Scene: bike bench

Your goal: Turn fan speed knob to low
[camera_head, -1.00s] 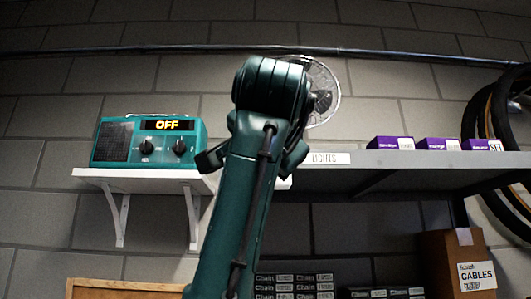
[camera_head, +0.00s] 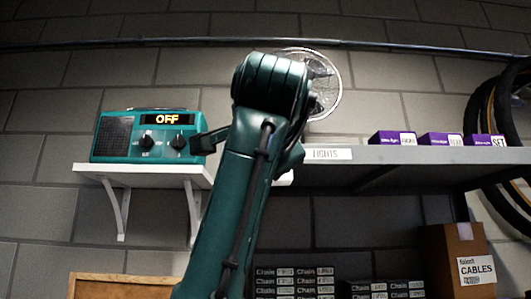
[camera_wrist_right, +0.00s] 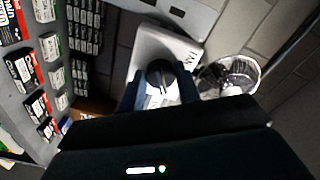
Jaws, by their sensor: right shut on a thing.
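The fan speed knob (camera_wrist_right: 161,70) is a round black knob on a white plate (camera_wrist_right: 150,46) in the right wrist view. My right gripper (camera_wrist_right: 160,92) has one dark blue finger on each side of the knob and is shut on it. The fan (camera_wrist_right: 230,76) shows to the right of the knob in the wrist view. In the head view the round wire fan (camera_head: 326,88) stands against the wall, partly behind my right arm. That arm hides the knob and most of the gripper there. My left gripper is not in view.
A teal radio (camera_head: 116,139) reading OFF sits on a white bracket shelf (camera_head: 140,170), close to a dark part of my right wrist. A grey shelf (camera_head: 400,156) with purple boxes lies right of the arm. Chain boxes (camera_head: 300,282) and a cables carton (camera_head: 470,262) sit lower.

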